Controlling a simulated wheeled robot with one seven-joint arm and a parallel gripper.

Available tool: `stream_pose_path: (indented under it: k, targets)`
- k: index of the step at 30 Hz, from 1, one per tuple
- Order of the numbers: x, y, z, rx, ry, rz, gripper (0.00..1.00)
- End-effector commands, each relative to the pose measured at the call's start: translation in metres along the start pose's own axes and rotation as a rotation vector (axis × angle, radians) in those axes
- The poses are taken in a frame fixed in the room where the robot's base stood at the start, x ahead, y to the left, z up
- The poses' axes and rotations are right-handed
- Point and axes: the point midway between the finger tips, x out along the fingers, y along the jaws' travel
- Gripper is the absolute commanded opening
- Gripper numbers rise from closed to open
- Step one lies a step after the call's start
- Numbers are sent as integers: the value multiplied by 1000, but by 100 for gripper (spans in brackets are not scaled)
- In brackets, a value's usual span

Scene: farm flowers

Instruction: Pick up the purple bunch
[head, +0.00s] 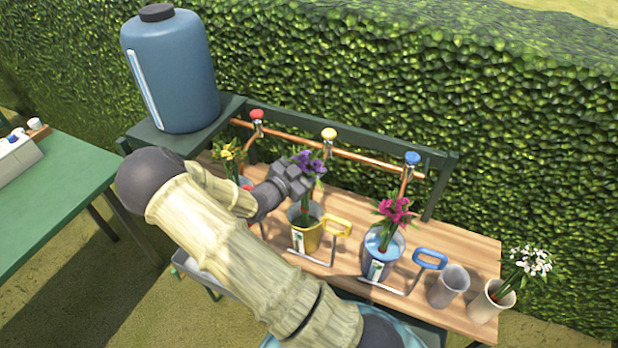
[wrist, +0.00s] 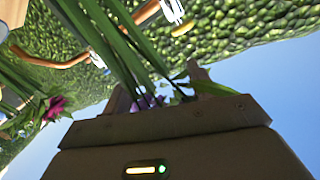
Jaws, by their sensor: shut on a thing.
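The purple bunch (head: 308,160) stands above the yellow bucket (head: 307,241), its green stems reaching down to the bucket's mouth. My gripper (head: 303,179) is at the upper stems, just under the blooms, and is shut on the bunch. In the wrist view, long green stems cross in front of the gripper (wrist: 170,100), and some purple petals (wrist: 148,102) show between the fingers. The fingertips are partly hidden by leaves and the gripper body. I cannot tell whether the stem ends touch the bucket's bottom.
A pink bunch (head: 394,211) stands in the blue-handled bucket (head: 377,263) to the right. A yellow bunch (head: 229,156) is left, partly behind my arm. An empty grey cup (head: 448,286) and a pot of white flowers (head: 490,302) stand at the right. A copper pipe (head: 365,160) with taps runs behind.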

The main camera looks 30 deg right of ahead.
Motion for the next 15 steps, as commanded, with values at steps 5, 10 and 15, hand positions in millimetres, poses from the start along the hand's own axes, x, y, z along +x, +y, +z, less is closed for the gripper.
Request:
stream_pose_path:
  k: [5,10,15]
  targets:
    - [-2,-8,-24,3,1,-1,14]
    - [-2,-11,-33,0,1,-1,14]
    - [-2,-12,-34,-1,1,-1,14]
